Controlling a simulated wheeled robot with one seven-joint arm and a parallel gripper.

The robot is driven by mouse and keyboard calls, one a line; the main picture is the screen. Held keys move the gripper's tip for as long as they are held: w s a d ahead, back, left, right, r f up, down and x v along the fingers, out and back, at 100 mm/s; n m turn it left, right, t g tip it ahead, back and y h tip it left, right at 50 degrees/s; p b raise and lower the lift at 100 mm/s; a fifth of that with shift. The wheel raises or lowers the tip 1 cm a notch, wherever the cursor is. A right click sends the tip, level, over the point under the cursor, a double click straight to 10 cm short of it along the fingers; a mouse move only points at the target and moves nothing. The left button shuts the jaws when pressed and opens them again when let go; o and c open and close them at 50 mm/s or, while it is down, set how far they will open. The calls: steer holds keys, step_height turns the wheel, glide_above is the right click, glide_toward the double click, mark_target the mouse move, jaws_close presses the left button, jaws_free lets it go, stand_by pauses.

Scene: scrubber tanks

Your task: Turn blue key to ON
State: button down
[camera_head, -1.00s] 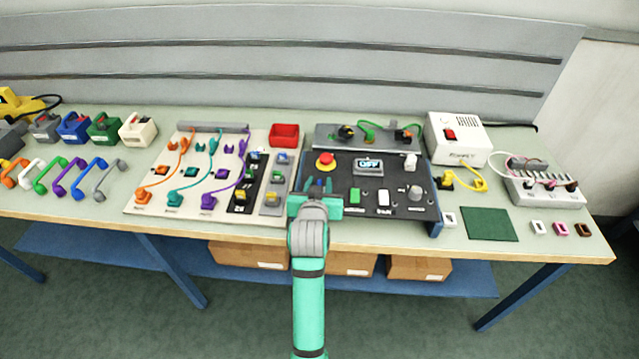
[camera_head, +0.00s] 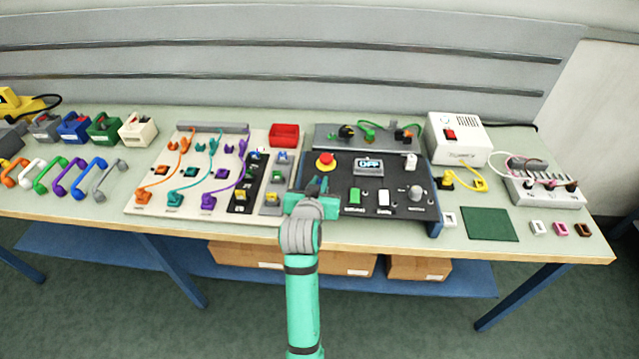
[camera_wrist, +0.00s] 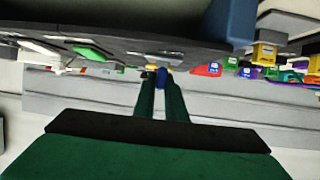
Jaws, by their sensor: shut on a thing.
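The blue key (camera_wrist: 160,77) shows in the wrist view between the fingertips of my gripper (camera_wrist: 161,88), beside the dark face of the control panel. In the head view my gripper (camera_head: 318,189) is at the left part of the black control panel (camera_head: 340,172), below the red button, and largely hides the key. The gripper is shut on the blue key. The small display (camera_head: 368,164) on the panel appears to read OFF. The key's exact angle is hard to make out.
A red mushroom button (camera_head: 325,159) sits just above my gripper. The cable board (camera_head: 150,204) lies to the left.

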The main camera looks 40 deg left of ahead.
steer(key=m+t+h, duration=0.1)
steer(key=m+h, duration=0.4)
steer(key=h, duration=0.1)
steer(key=shift+a+r+m+h, duration=0.1)
steer(key=shift+m+h, duration=0.2)
steer(key=m+g+h, duration=0.1)
steer(key=m+h, duration=0.4)
steer(key=h, duration=0.1)
steer(key=shift+m+g, duration=0.3)
steer(key=shift+m, duration=0.1)
steer(key=c, duration=1.8)
jaws_free()
steer(key=v, duration=1)
steer(key=shift+s, duration=0.4)
steer(key=shift+a, duration=0.1)
